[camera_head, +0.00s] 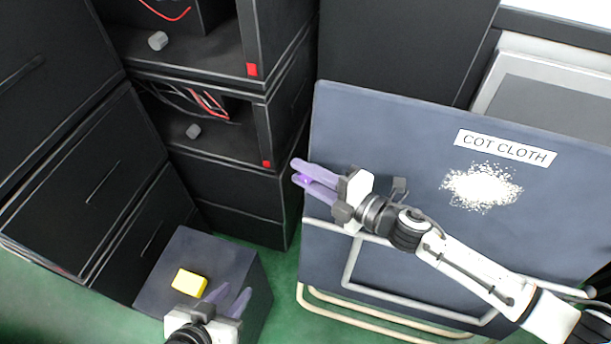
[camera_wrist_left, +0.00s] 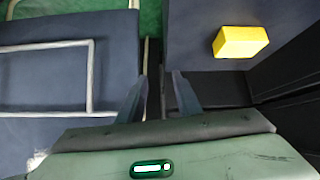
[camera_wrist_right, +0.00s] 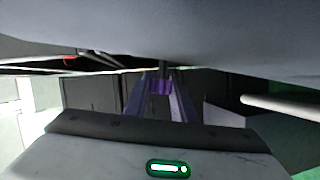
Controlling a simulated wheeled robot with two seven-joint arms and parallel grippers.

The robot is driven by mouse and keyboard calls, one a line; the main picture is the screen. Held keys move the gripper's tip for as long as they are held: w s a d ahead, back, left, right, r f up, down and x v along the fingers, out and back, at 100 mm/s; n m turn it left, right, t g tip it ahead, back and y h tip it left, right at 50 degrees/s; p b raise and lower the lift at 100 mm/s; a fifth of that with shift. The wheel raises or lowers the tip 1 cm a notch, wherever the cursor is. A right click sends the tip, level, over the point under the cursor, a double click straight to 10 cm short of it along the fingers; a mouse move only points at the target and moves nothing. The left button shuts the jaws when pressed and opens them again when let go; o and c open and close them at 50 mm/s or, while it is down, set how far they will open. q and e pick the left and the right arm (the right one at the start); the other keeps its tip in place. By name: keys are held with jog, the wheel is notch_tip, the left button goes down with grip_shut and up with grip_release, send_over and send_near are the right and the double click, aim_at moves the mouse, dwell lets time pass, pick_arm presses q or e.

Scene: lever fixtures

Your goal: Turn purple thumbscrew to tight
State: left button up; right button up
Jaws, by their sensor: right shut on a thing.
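The purple thumbscrew (camera_wrist_right: 160,87) shows between the fingertips of my right gripper (camera_wrist_right: 158,92) in the right wrist view. In the head view only a small purple bit (camera_head: 306,180) shows between the fingers. My right gripper (camera_head: 299,172) is shut on it at the left edge of the blue-grey COT CLOTH panel (camera_head: 385,130); the fingers hide most of the screw, and I cannot tell its turn. My left gripper (camera_head: 231,300) is low at the left, open and empty, beside a yellow block. Its parted fingers also show in the left wrist view (camera_wrist_left: 158,88).
The yellow block (camera_head: 189,282) lies on a dark box (camera_head: 215,252). Black cabinets with open shelves (camera_head: 190,60) and grey knobs stand at the left and back. A pale tubular frame (camera_head: 347,265) is at the panel's lower part. Green floor (camera_head: 285,285) shows between box and panel.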

jog(key=shift+a+f+t+b, duration=0.1)
jog(key=shift+f+t+b, duration=0.25)
jog(key=shift+b, duration=0.65)
jog(key=shift+r+m+y, duration=0.3)
jog(key=o, duration=1.1)
jog(key=shift+c, duration=0.2)
